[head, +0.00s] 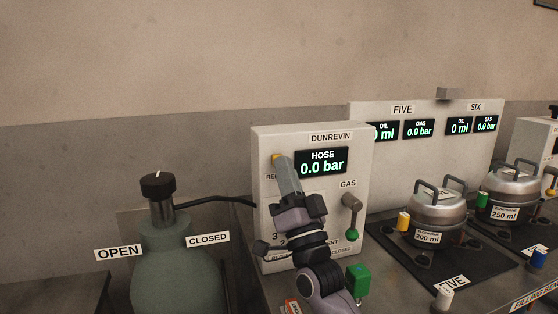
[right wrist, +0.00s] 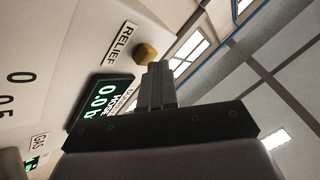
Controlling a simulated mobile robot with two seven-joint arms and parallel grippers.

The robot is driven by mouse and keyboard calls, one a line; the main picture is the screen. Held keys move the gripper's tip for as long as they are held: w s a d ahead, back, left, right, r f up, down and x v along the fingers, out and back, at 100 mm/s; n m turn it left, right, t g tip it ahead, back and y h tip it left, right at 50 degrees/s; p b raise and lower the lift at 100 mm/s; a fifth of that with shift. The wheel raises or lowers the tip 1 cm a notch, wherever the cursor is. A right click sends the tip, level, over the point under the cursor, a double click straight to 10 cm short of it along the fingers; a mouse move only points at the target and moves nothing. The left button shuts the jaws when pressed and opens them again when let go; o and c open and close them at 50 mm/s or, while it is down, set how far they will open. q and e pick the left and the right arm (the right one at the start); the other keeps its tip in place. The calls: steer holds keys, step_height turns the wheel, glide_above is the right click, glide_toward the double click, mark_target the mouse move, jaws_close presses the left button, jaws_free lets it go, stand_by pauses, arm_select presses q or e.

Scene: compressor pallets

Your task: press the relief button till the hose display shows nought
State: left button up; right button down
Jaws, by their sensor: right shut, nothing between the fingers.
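The hose display (head: 321,162) on the white Dunrevin panel (head: 270,137) reads 0.0 bar. It also shows, partly covered, in the right wrist view (right wrist: 100,97). The yellow relief button (head: 275,158) is at the panel's upper left, mostly behind my fingers. In the right wrist view the button (right wrist: 147,53) shows beside the RELIEF label. My right gripper (head: 282,160) is shut and empty, with its fingertips right at the button. I cannot tell whether they touch it. My left gripper is not in view.
A green gas cylinder (head: 178,270) with a black knob (head: 158,185) stands at the left, with a black hose to the panel. A gas lever (head: 352,215) with a green end is right of my wrist. Metal pots (head: 438,210) stand on dark mats at the right.

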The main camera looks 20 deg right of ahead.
steer(key=shift+s, duration=0.65)
steer(key=shift+s+p, duration=0.1)
steer(key=shift+p, duration=0.25)
steer(key=shift+s+d+p, duration=0.1)
steer(key=shift+s+p, duration=0.95)
steer(key=shift+s, duration=1.35)
